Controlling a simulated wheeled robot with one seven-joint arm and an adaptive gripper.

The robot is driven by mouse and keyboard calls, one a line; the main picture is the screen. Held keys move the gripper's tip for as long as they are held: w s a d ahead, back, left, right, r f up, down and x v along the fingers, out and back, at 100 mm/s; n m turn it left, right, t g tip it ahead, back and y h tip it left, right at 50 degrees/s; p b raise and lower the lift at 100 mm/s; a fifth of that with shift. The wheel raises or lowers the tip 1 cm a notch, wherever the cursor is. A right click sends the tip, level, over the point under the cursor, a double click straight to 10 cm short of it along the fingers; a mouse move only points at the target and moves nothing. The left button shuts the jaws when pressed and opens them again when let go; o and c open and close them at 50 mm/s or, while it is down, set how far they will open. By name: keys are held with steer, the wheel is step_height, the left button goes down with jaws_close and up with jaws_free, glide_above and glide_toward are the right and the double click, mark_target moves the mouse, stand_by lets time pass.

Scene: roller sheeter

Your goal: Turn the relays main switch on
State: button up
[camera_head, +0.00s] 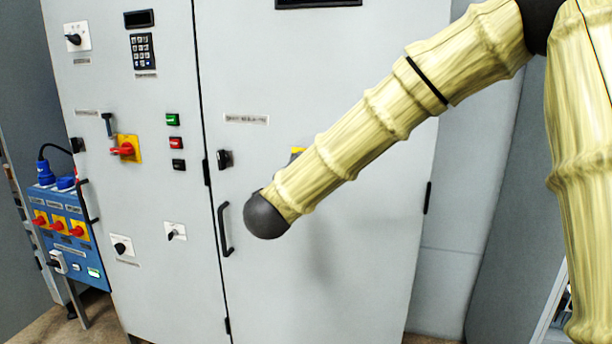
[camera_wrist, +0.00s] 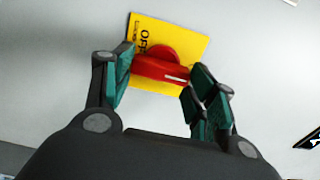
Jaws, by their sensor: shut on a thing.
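A red rotary switch handle (camera_wrist: 165,67) sits on a yellow square plate (camera_wrist: 195,43) in the wrist view. The plate carries black lettering that begins "OF", and a white mark shows at the handle's right end. My gripper (camera_wrist: 159,78) is shut on the red handle, with one green-padded finger at its left end and the other at its right end. In the head view my arm covers the gripper and the handle. Only a small yellow corner of the plate (camera_head: 297,152) shows above the arm, on the right cabinet door.
The right door (camera_head: 320,290) has a black pull handle (camera_head: 225,230) and a small black knob (camera_head: 224,159). The left door holds another red switch on yellow (camera_head: 126,149), a keypad (camera_head: 142,51) and several buttons. A blue socket box (camera_head: 70,240) stands at the left.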

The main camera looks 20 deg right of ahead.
steer(key=o, duration=1)
steer(key=shift+d, duration=0.1)
steer(key=shift+s, duration=0.1)
steer(key=v, duration=1.2)
steer(key=shift+f, duration=0.15)
